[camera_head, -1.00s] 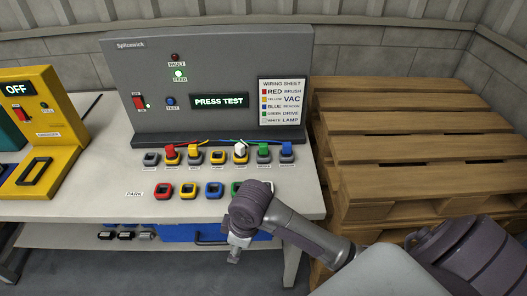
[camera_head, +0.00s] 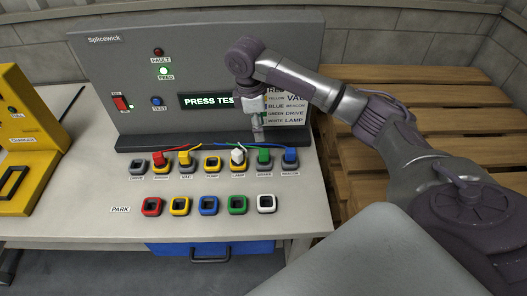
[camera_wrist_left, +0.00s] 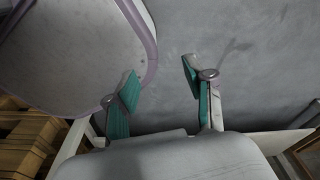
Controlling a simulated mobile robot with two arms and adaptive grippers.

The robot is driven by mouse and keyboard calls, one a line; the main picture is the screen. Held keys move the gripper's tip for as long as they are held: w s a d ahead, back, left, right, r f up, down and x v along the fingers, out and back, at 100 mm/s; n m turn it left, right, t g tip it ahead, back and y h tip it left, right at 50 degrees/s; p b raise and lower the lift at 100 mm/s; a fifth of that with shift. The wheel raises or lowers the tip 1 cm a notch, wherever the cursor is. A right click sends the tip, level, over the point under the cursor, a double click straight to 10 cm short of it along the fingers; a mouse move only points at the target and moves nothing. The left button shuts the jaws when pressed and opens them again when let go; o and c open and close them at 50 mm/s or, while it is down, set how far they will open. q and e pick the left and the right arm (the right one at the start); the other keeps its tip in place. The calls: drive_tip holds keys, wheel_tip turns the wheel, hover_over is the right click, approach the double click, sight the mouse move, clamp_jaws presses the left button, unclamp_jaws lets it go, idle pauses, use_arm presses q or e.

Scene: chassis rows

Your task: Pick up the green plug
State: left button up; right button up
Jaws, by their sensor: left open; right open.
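The green plug (camera_head: 264,155) stands upright in a socket of the back row, between the white plug (camera_head: 237,156) and the blue plug (camera_head: 290,155). My right gripper (camera_head: 258,138) points down just above and behind the green plug, in front of the panel, apart from the plug as far as I can see. Its fingers look small and nothing shows between them. My left gripper (camera_wrist_left: 160,95) shows only in the left wrist view, with its teal-padded fingers spread and empty over grey floor.
A red plug (camera_head: 159,159) and a yellow plug (camera_head: 185,157) stand further left in the back row. The front PARK row has several empty coloured sockets, including a green one (camera_head: 237,204). The grey panel (camera_head: 150,75) rises behind. Wooden pallets (camera_head: 440,140) stand at right.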

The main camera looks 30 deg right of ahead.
hover_over(264, 151)
drive_tip(key=f, duration=0.5)
drive_tip(key=shift+w+a, duration=0.2)
drive_tip(key=shift+a, duration=0.1)
wheel_tip(264, 151, down, 3)
drive_tip(key=shift+s+d+r+p, duration=0.1)
drive_tip(key=shift+s+p, duration=0.05)
drive_tip(key=shift+p, duration=0.45)
drive_tip(key=f, duration=0.2)
drive_tip(key=shift+d+f, duration=0.2)
drive_tip(key=shift+f, duration=0.45)
drive_tip(key=shift+s, duration=0.1)
drive_tip(key=shift+c, duration=0.3)
use_arm(q)
drive_tip(key=shift+s+a+r, duration=0.25)
drive_tip(key=shift+s+r, duration=0.5)
drive_tip(key=shift+s, duration=0.3)
use_arm(e)
clamp_jaws()
